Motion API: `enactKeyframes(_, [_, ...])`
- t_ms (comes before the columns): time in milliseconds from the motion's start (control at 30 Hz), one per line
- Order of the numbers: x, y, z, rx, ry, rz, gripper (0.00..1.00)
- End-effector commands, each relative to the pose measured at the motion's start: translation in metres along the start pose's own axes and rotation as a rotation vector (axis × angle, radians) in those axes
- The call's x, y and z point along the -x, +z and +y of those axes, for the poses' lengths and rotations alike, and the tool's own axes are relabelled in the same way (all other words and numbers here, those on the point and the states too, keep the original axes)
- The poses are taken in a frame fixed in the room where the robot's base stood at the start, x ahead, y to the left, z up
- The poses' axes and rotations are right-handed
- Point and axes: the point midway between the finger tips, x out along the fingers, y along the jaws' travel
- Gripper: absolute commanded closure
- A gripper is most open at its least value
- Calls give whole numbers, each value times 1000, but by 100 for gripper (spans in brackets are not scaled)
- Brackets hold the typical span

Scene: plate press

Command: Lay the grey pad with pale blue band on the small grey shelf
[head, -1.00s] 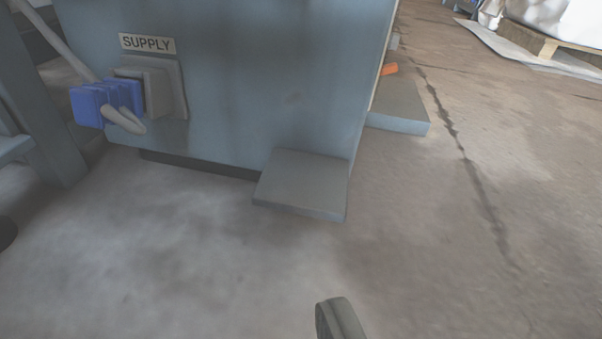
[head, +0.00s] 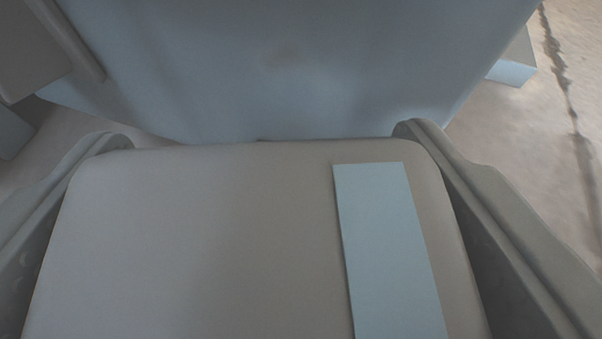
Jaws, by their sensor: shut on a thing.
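The grey pad (head: 210,235) fills the lower middle of the view, flat and seen from above. Its pale blue band (head: 385,245) runs lengthwise near its right side. My gripper (head: 266,135) is shut on the pad, with one finger along its left edge and one along its right edge. The pad's far edge is in front of the blue-grey cabinet face. The small grey shelf is not visible now; the pad covers the area in front of the cabinet. Whether the pad touches anything beneath it cannot be seen.
The blue-grey cabinet (head: 290,65) stands close across the top. A grey box-like part (head: 30,45) is at the upper left. A pale ledge (head: 513,68) sits beyond the cabinet's right side. Bare floor (head: 500,140) shows at the right.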

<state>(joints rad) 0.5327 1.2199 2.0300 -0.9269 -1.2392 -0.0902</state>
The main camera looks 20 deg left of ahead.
Motion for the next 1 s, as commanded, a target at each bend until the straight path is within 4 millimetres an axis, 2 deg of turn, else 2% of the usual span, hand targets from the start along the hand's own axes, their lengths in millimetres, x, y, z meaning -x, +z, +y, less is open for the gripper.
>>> enactKeyframes(267, [-6,13,1,3,0,2,46])
enactKeyframes(533, [-17,41,0,2,-1,1,46])
enactKeyframes(633, [-26,43,3,5,-1,2,46])
enactKeyframes(967, [-27,45,4,3,0,2,46])
enactKeyframes(1000, [-27,45,4,3,0,2,22])
